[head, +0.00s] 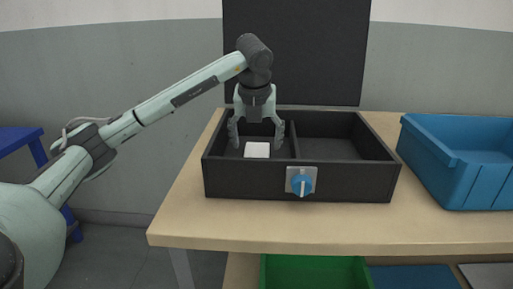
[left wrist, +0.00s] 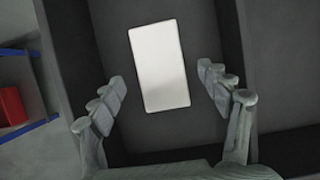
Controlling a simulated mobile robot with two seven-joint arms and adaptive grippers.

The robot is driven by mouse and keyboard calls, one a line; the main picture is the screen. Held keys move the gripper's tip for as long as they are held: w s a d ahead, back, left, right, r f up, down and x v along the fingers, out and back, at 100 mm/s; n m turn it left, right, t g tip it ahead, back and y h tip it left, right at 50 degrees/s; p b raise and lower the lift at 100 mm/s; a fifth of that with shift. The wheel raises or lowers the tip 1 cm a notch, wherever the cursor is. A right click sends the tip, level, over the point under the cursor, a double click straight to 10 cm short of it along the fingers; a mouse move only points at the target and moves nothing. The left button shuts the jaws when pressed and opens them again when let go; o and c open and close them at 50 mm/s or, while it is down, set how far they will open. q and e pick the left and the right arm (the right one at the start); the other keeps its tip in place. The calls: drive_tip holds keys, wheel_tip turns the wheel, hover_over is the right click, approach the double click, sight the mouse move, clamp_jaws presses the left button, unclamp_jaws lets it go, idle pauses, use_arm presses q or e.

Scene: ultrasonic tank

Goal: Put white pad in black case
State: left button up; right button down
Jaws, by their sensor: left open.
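The white pad (head: 257,150) lies in the left compartment of the open black case (head: 245,181) on the table. In the left wrist view the white pad (left wrist: 160,66) lies flat on the compartment floor, slightly tilted in the picture. My left gripper (head: 257,143) points down over that compartment with its fingers open. In the left wrist view the left gripper's fingers (left wrist: 163,88) stand apart on either side of the pad, with gaps between. The case's black lid (head: 295,50) stands upright behind it. My right gripper is not in view.
A divider splits the case; its right compartment (head: 328,149) looks empty. A blue knob (head: 302,184) is on the case's front. A blue bin (head: 465,165) stands at the right on the wooden table (head: 190,222). A green bin (head: 312,273) is below.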

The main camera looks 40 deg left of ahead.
use_arm(q)
drive_tip(key=v, duration=0.9)
drive_tip(key=shift+p, duration=0.45)
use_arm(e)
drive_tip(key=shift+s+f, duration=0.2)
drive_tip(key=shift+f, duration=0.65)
use_arm(q)
drive_tip(key=shift+w+d, duration=0.1)
